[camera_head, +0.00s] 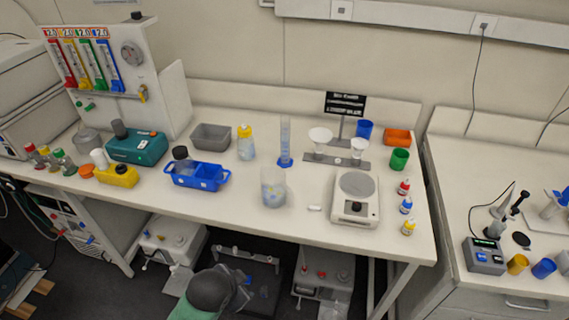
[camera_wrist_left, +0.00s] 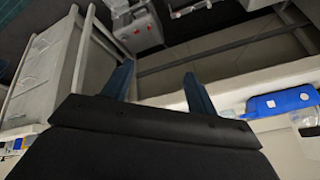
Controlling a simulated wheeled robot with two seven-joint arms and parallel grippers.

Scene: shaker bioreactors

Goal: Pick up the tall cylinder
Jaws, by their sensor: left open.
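The tall cylinder (camera_head: 285,138) is a clear, narrow graduated cylinder with blue markings and a blue foot. My right gripper is not in view.
A clear beaker (camera_head: 273,188) stands in front of the cylinder. A blue carrier (camera_head: 198,176) and a balance (camera_head: 355,200) flank the front area. Bare bench lies between carrier and beaker.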

